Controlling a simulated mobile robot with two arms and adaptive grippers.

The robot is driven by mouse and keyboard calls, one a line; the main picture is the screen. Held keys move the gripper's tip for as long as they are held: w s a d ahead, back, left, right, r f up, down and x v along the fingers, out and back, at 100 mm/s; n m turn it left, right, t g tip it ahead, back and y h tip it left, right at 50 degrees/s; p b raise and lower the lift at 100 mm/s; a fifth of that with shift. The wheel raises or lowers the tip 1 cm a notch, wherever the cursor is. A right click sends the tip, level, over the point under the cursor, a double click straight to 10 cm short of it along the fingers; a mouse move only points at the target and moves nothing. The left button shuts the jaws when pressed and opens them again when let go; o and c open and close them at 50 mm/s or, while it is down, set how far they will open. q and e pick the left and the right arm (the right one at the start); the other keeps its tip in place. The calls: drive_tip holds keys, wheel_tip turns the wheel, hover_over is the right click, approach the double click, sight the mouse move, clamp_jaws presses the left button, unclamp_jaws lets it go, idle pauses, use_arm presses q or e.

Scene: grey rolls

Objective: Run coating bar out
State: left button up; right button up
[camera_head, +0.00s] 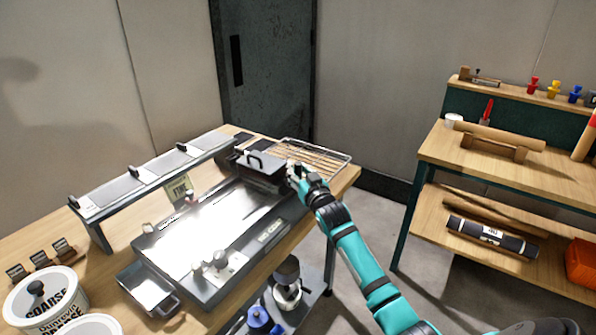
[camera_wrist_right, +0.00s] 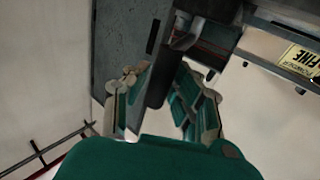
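The coating bar carriage (camera_head: 262,170), a dark block with a loop handle on top, sits at the far end of the coater's bright bed (camera_head: 205,222). My right gripper (camera_head: 296,171) is at the carriage's right end. In the right wrist view, my right gripper's green-padded fingers (camera_wrist_right: 164,88) lie on both sides of a dark bar end (camera_wrist_right: 160,82), close against it; the exact contact is partly hidden. My left gripper is not in view.
A raised shelf (camera_head: 150,178) runs along the coater's left side, with a FINE card (camera_head: 178,188) under it. A wire rack (camera_head: 312,157) lies beyond the carriage. A metal tray (camera_head: 148,288) and a COARSE tub (camera_head: 45,303) stand in front. A workbench (camera_head: 560,178) with rolls is at right.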

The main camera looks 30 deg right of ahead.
clamp_jaws()
drive_tip(key=shift+w+a+f, duration=0.1)
drive_tip(key=shift+w+f, duration=0.1)
idle(0.4)
